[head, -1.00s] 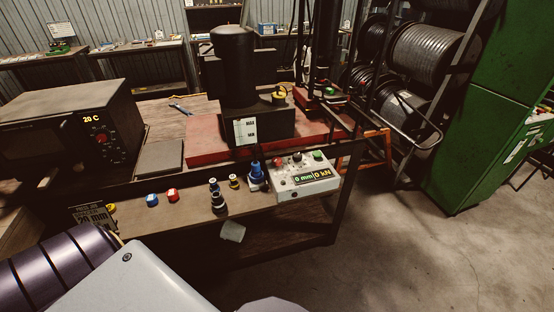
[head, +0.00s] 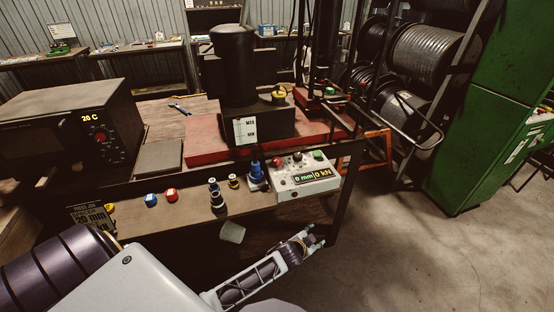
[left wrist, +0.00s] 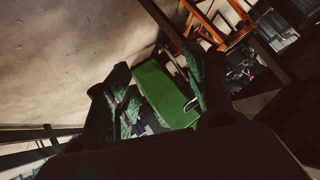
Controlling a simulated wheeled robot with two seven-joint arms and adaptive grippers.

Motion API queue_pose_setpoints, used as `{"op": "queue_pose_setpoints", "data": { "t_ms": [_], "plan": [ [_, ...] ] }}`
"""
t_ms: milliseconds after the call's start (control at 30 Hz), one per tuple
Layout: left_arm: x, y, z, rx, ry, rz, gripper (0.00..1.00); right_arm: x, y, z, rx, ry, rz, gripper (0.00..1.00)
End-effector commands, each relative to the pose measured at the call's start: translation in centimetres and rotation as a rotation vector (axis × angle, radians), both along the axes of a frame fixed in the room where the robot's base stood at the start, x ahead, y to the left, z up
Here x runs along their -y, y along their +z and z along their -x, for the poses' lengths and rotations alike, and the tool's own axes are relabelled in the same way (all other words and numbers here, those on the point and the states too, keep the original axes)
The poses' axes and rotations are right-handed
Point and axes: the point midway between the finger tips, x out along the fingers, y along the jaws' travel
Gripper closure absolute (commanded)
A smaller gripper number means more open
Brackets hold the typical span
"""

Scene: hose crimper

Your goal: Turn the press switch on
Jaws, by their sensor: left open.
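The white press control box (head: 308,178) is fixed at the front right edge of the workbench. It has a display reading "0 mm | 0 kN", a red button (head: 278,162), a green button (head: 318,155), and a small dark round part (head: 294,194) low on its front face. I cannot tell which of these is the press switch. My left gripper (head: 312,240) is open and empty, below and in front of the box, apart from it. Its two fingers also show in the left wrist view (left wrist: 158,68), with nothing between them. My right gripper is not in view.
The black press (head: 234,75) stands on a red base behind the box. Blue and red fittings (head: 171,195) and dark dies (head: 216,192) sit along the bench front. Floor to the right is clear; a green cabinet (head: 490,110) stands beyond.

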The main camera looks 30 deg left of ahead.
Motion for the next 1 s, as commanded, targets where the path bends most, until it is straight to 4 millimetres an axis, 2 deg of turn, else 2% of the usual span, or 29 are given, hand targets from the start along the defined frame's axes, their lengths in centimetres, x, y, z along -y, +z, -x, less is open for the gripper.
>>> {"op": "queue_pose_setpoints", "data": {
  "t_ms": [100,400,767,1000],
  "plan": [
    [0.6,3.2,-1.1,0.049,-0.01,-0.005,0.45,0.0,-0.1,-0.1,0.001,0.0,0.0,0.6],
    [2.4,10.3,-3.6,0.185,-0.056,-0.023,0.45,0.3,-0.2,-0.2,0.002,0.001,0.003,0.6],
    [5.1,16.5,-7.0,0.382,-0.177,-0.075,0.45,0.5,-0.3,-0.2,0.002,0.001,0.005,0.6],
    [8.2,22.2,-9.4,0.577,-0.323,-0.134,0.45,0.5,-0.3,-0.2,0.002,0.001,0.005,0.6]
  ]
}}
